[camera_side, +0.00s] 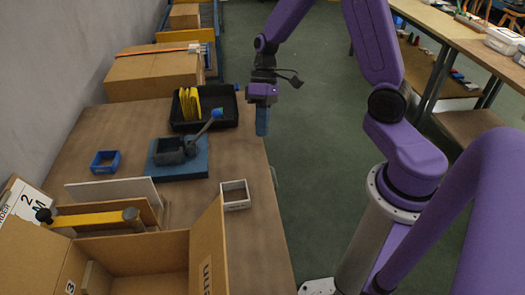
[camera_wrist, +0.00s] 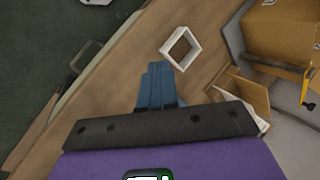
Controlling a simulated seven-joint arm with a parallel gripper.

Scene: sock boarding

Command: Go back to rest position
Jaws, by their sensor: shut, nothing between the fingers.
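My gripper (camera_side: 262,122) hangs with its blue fingers pointing down beside the right edge of the wooden table (camera_side: 245,150). The fingers are together and hold nothing. In the wrist view the shut blue fingers (camera_wrist: 158,72) show in the middle, pointing toward a small white square frame (camera_wrist: 168,58). That white frame (camera_side: 235,203) sits near the table's right edge in the side view, apart from my gripper.
A black tray (camera_side: 228,122) holds yellow items. A blue fixture (camera_side: 190,172) with a lever, a small blue frame (camera_side: 105,170) and an open cardboard box (camera_side: 130,252) stand on the table. Green floor (camera_side: 320,150) lies free right of the table.

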